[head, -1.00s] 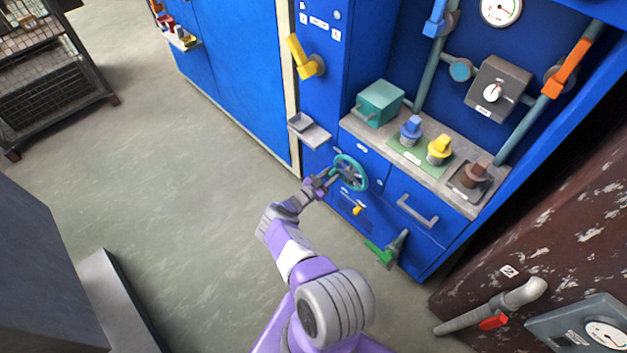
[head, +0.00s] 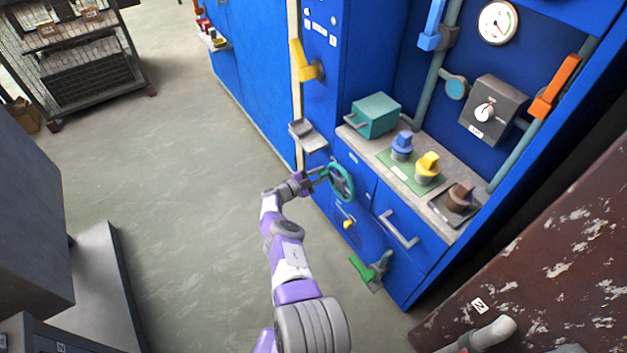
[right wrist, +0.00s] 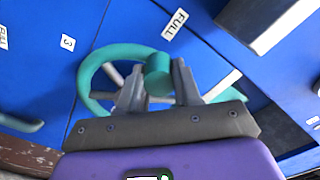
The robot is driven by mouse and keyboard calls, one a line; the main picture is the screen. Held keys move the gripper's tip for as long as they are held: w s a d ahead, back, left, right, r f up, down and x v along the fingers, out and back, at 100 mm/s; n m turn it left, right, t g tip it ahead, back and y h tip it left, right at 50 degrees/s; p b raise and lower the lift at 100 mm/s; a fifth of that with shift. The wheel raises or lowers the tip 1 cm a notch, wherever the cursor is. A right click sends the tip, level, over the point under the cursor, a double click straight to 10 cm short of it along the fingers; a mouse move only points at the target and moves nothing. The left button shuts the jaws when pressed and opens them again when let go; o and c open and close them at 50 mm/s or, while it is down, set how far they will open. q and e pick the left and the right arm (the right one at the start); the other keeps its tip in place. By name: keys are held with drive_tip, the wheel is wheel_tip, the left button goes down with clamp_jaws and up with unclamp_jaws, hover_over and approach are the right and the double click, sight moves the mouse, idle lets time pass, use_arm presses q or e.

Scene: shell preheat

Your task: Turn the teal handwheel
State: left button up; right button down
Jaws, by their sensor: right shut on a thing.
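The teal handwheel (head: 343,183) is mounted on the front of the blue cabinet, below the counter. In the right wrist view the teal handwheel (right wrist: 92,78) shows its rim, grey spokes and a teal knob (right wrist: 158,75) that sticks out toward the camera. My right gripper (head: 322,176) is at the left side of the wheel. In the right wrist view the fingers of my right gripper (right wrist: 157,82) stand on either side of the knob and are shut on it. A "FULL" label (right wrist: 175,24) is on the panel above the wheel. My left gripper is not in view.
A grey shelf (head: 308,136) juts out above and left of the wheel. A drawer handle (head: 398,229), a small yellow knob (head: 348,224) and a green lever (head: 365,268) are below and right. Open floor (head: 200,180) lies to the left.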

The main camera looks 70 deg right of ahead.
drive_tip(key=shift+s+r, duration=0.15)
drive_tip(key=shift+s, duration=0.15)
drive_tip(key=c, duration=0.8)
unclamp_jaws()
drive_tip(key=shift+w, duration=0.2)
drive_tip(key=p+v, duration=0.2)
drive_tip(key=v, duration=0.5)
drive_tip(key=shift+w+a, duration=0.2)
drive_tip(key=shift+a, duration=0.05)
